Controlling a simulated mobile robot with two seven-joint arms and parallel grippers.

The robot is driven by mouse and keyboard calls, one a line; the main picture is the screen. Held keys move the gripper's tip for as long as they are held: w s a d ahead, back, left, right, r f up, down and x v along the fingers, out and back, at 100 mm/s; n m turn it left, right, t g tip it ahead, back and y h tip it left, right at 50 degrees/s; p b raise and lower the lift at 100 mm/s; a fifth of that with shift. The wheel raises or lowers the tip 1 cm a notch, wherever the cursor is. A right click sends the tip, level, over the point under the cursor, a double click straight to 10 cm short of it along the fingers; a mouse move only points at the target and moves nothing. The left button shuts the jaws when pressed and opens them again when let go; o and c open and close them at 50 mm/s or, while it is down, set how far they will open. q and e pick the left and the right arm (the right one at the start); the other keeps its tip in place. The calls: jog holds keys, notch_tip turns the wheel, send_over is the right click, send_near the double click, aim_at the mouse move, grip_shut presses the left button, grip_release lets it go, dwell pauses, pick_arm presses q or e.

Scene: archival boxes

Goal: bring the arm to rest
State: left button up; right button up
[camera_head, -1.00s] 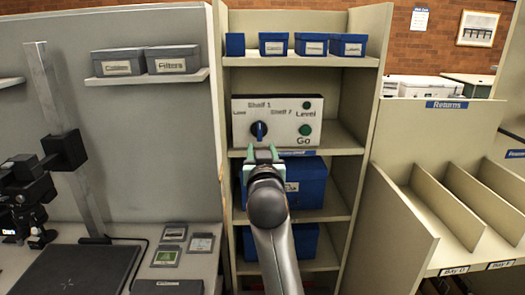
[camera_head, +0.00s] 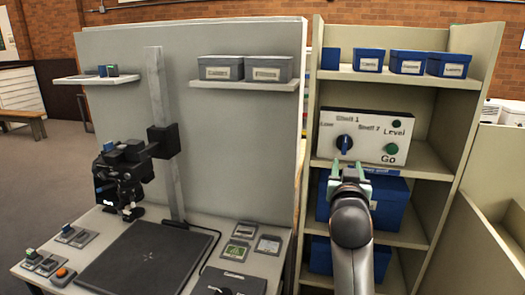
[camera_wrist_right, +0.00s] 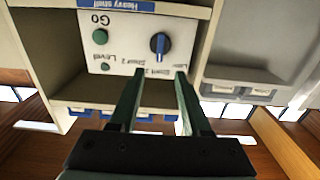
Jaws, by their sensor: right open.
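My right gripper (camera_head: 349,176) is raised in front of the shelf unit, just below the white control panel (camera_head: 365,136). Its two greenish fingers are apart with nothing between them; they also show open in the right wrist view (camera_wrist_right: 153,75). In the wrist view the panel appears upside down beyond the fingertips, and I cannot tell the exact gap. My left gripper is not in view.
Blue boxes (camera_head: 408,62) stand on the top shelf, and larger blue boxes (camera_head: 389,205) on the lower shelves. To the left, a desk holds a black camera stand (camera_head: 165,141), a dark flat board (camera_head: 148,258) and small cards. Two grey boxes (camera_head: 220,68) sit on a wall shelf.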

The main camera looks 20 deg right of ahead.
jog(key=s+a+f+n+y+p, duration=0.1)
jog(key=a+f+n+y, duration=0.4)
jog(key=f, duration=0.6)
jog(key=s+a+f+n+y, duration=0.1)
jog(key=a+f+n+y, duration=0.15)
jog(key=a+f, duration=0.7)
jog(key=s+a+f+n+g+y, duration=0.1)
jog(key=s+a+f, duration=0.4)
jog(key=s+f, duration=0.6)
jog(key=s+a+f+n+g+y+p, duration=0.1)
jog(key=s+a+f+g+y, duration=0.2)
jog(key=s+f, duration=0.7)
jog(key=a+f+y, duration=0.1)
jog(key=a+y, duration=0.1)
jog(key=a, duration=0.1)
jog(key=shift+s+f+g, duration=0.35)
jog(key=shift+f+g, duration=0.05)
